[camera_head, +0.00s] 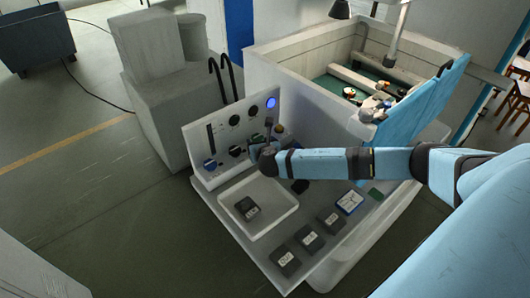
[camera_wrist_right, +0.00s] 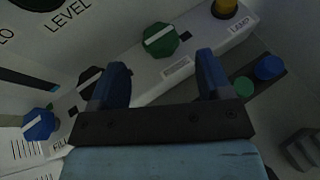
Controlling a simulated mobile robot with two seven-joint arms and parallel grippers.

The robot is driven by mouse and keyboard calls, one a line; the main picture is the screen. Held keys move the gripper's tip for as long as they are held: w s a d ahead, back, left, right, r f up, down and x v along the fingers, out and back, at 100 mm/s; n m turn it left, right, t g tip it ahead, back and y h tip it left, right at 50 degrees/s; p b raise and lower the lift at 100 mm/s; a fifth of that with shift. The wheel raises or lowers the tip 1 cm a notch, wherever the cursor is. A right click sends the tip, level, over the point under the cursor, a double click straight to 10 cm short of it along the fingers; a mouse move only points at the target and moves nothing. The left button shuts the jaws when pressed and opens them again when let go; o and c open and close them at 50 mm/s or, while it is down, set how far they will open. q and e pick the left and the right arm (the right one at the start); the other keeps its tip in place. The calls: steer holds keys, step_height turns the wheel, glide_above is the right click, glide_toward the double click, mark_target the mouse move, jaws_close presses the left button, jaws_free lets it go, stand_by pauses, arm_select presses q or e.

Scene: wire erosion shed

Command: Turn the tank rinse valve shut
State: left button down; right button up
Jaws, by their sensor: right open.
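My right gripper (camera_head: 268,148) is in front of the lower knob row on the upright white control panel (camera_head: 219,130). In the right wrist view its two fingers (camera_wrist_right: 163,62) are spread with nothing between them. A green knob (camera_wrist_right: 161,40) with a pale bar lies just beyond the fingertips, apart from them. A black knob (camera_wrist_right: 91,82) is partly hidden behind the left finger. A blue knob (camera_wrist_right: 39,124) is further left, and it shows in the head view (camera_head: 210,164). I cannot read a rinse label on any knob. My left gripper is out of view.
A yellow lamp (camera_wrist_right: 224,8) is right of the green knob. A white tray (camera_head: 229,222) holding a dark block (camera_head: 246,208) sits below the panel. Several dark blocks (camera_head: 310,238) lie along the front ledge. An open tank (camera_head: 262,68) stands behind the panel.

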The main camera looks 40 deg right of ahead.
steer(key=v, duration=0.8)
steer(key=shift+s+a+r+b, duration=0.15)
steer(key=shift+s+b, duration=0.2)
steer(key=shift+b, duration=0.1)
